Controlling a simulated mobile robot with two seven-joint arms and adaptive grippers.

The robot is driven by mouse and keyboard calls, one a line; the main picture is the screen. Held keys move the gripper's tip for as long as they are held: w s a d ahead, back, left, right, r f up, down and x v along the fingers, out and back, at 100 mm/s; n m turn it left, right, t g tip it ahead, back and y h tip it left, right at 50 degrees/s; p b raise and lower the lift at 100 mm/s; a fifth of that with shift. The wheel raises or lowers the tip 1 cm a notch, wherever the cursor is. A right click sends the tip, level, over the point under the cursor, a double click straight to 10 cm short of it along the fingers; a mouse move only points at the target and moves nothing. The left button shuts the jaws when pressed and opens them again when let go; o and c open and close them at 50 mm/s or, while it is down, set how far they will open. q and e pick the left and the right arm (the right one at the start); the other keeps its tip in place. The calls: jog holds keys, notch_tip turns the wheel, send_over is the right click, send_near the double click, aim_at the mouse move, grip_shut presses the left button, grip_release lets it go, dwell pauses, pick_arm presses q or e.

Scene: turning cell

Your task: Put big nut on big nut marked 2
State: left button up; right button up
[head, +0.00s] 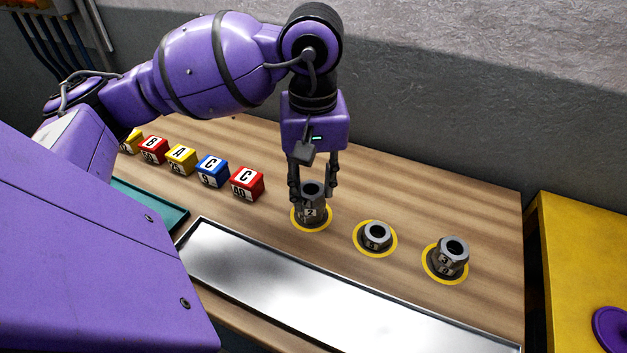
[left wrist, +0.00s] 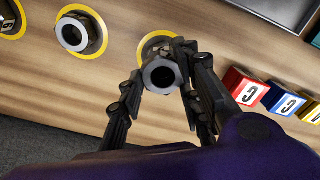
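My left gripper (head: 312,192) points down over the left yellow ring (head: 298,223). Its fingers sit on both sides of a grey big nut (head: 312,188) and appear to touch it. The left wrist view shows the same nut (left wrist: 160,75) between the fingertips (left wrist: 160,68). Directly below it, in line, is the grey nut marked 2 (head: 310,212), inside the ring. The two look stacked; I cannot tell whether a thin gap remains between them. My right gripper is in neither view.
A grey nut (head: 377,235) sits on the middle ring, and a taller nut or stack marked 3 (head: 451,256) on the right ring. Several lettered blocks (head: 247,183) stand to the left. A metal tray (head: 300,285) lies in front, with a yellow surface (head: 580,250) at right.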

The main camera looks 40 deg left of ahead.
aim_at(313, 189)
pick_arm(q)
jog(key=o, duration=0.3)
jog(key=shift+r, duration=0.35)
notch_tip(313, 189, up, 12)
jog(key=shift+f+p, duration=0.2)
jog(key=shift+p, duration=0.2)
